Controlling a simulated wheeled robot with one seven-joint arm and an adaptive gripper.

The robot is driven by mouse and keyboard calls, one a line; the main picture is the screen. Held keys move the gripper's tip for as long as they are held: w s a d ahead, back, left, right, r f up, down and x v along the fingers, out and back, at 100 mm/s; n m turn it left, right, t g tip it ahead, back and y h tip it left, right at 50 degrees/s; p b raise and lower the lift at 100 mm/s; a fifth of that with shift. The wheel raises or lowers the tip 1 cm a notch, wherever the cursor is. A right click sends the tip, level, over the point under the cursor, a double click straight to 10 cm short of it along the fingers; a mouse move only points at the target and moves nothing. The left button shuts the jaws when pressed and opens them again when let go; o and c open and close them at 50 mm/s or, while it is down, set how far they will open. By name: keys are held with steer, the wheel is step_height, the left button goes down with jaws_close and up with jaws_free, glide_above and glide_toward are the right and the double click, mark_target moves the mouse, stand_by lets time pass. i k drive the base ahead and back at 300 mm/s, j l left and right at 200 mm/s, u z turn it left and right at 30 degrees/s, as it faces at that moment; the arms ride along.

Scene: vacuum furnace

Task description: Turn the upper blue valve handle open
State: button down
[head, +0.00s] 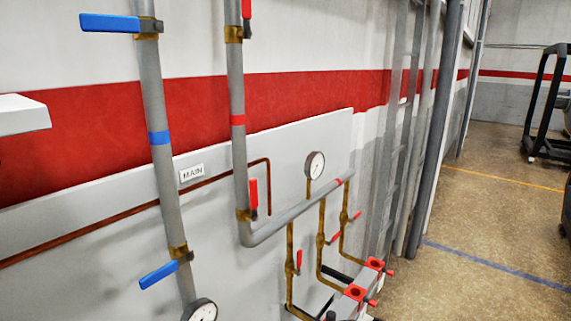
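The upper blue valve handle (110,23) is at the top left of the head view. It points left, roughly level, across its grey vertical pipe (154,100), and joins a brass valve body (149,27). A lower blue valve handle (159,274) sits on the same pipe and slants down to the left. My gripper is not in view, so its state and its place relative to the handle are hidden.
A second grey pipe (236,150) runs close on the right, with red handles (253,193) and a gauge (315,165). A white block (22,114) juts in at the left edge. A black frame (545,105) stands far right. Floor (480,225) at right is open.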

mark_target(92, 23)
steer(key=u, duration=1.4)
